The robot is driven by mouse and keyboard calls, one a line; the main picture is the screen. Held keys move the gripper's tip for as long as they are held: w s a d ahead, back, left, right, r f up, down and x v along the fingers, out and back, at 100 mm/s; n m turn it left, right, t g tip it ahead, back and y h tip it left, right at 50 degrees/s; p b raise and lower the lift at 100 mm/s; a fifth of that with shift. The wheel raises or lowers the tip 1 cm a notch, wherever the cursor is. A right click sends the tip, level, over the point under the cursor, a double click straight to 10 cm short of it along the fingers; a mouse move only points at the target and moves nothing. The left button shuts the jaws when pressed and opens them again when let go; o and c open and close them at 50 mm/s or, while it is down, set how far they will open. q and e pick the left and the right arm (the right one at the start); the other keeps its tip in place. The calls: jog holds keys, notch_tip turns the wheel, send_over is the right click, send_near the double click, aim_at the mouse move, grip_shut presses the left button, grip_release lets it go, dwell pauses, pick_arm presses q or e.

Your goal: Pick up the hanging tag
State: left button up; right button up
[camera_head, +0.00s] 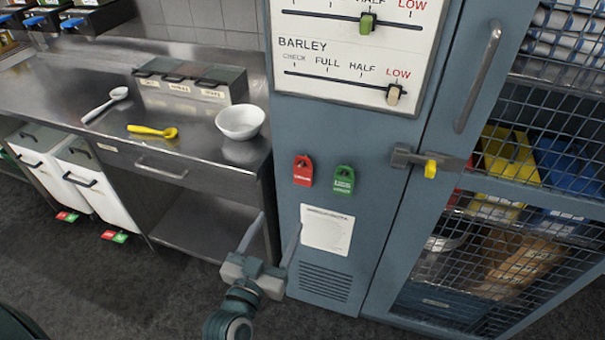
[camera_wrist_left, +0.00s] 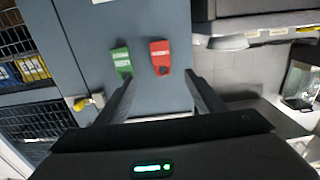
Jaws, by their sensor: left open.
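A red tag (camera_head: 303,172) and a green tag (camera_head: 343,181) hang side by side on the blue-grey cabinet front, under the slider board. In the left wrist view the red tag (camera_wrist_left: 160,55) lies between and beyond my fingertips, and the green tag (camera_wrist_left: 121,60) is by the left finger. My left gripper (camera_head: 279,222) is open and empty, below and left of the red tag in the head view, its fingers pointing up toward the cabinet. It also shows in the left wrist view (camera_wrist_left: 160,80). It appears to touch neither tag. My right gripper is out of view.
A steel counter (camera_head: 60,90) at left bears a white bowl (camera_head: 240,122), a yellow spoon (camera_head: 152,131) and a white spoon (camera_head: 105,105). A yellow-tipped latch (camera_head: 430,168) juts out right of the tags. A paper sheet (camera_head: 327,231) is on the cabinet below them.

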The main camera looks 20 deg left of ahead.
pick_arm(q)
jog(key=p, duration=0.3)
send_near(302, 174)
jog(key=w, duration=0.2)
jog(key=shift+w+d+f, duration=0.15)
jog(key=shift+w+d, duration=0.05)
jog(key=shift+w, duration=0.15)
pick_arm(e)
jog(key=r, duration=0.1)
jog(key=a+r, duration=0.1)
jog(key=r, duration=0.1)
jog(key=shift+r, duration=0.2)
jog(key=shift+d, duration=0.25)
pick_arm(q)
jog(key=w+p, duration=0.2)
jog(key=w, duration=0.2)
jog(key=shift+w+a, duration=0.1)
jog(key=shift+w, duration=0.5)
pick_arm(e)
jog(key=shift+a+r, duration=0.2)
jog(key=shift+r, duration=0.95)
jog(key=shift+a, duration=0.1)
